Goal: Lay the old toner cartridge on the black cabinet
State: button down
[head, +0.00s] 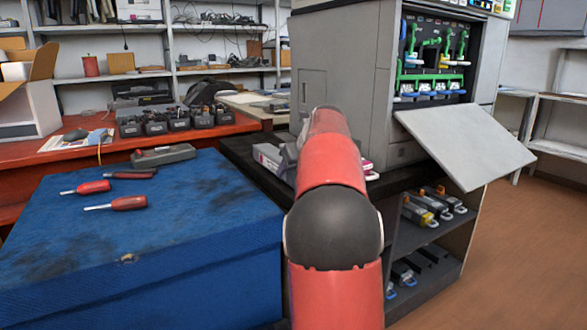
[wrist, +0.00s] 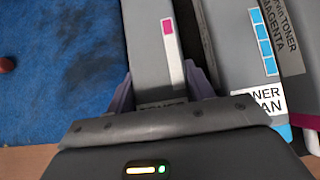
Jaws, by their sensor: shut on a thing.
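In the wrist view my gripper (wrist: 158,76) is shut on a long grey toner cartridge (wrist: 148,35) with a white label and a magenta square, held by its near end. In the head view my arm hides the gripper; a pale cartridge with a pinkish label (head: 268,157), probably the held one, shows left of the arm. It is at the left part of the black cabinet (head: 241,152). I cannot tell whether it touches the top. To its right, in the wrist view, lie a cyan-labelled cartridge (wrist: 230,50) and a magenta-labelled toner (wrist: 287,35).
Several cartridges (head: 432,205) lie on the cabinet's lower shelves.

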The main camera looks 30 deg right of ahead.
jog(key=shift+f, duration=0.1)
jog(key=shift+f, duration=0.35)
jog(key=shift+c, duration=2.4)
grip_release()
jog(key=shift+f, duration=0.1)
